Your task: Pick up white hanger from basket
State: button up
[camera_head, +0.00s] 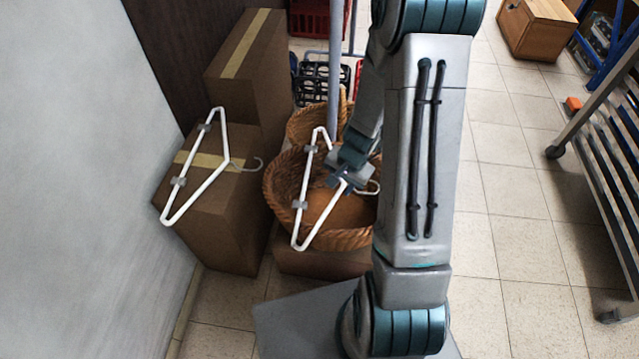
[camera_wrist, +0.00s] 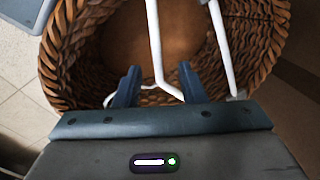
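A white hanger (camera_head: 323,218) with grey clips lies across the wicker basket (camera_head: 283,178), its long clip bar toward the left side. My gripper (camera_head: 345,181) is at the hanger's right side, near its hook. In the wrist view, my gripper (camera_wrist: 160,84) is open, with a finger on each side of a bend in the white hanger (camera_wrist: 155,45). The fingers are apart, and I cannot tell whether either touches the hanger. The hook shows partly behind the left finger. The basket's woven wall (camera_wrist: 262,45) surrounds the view. My arm hides the basket's right side.
A second white hanger (camera_head: 207,182) lies on a cardboard box (camera_head: 222,243) to the left. A taller box (camera_head: 262,75) stands behind it, and another wicker basket (camera_head: 303,123) behind the first. A grey post (camera_head: 335,70) rises behind. Tiled floor is open at right, before a slatted rack (camera_head: 617,170).

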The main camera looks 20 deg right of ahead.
aim_at(337, 195)
jog(key=f, duration=0.1)
jog(key=f+b, duration=0.1)
jog(key=f, duration=0.1)
jog(key=f+b, duration=0.1)
jog(key=shift+w+a+f, duration=0.1)
jog(key=shift+w+f, duration=0.2)
jog(key=shift+f, duration=0.1)
jog(key=shift+r, duration=0.1)
grip_shut()
jog(key=shift+r, duration=0.15)
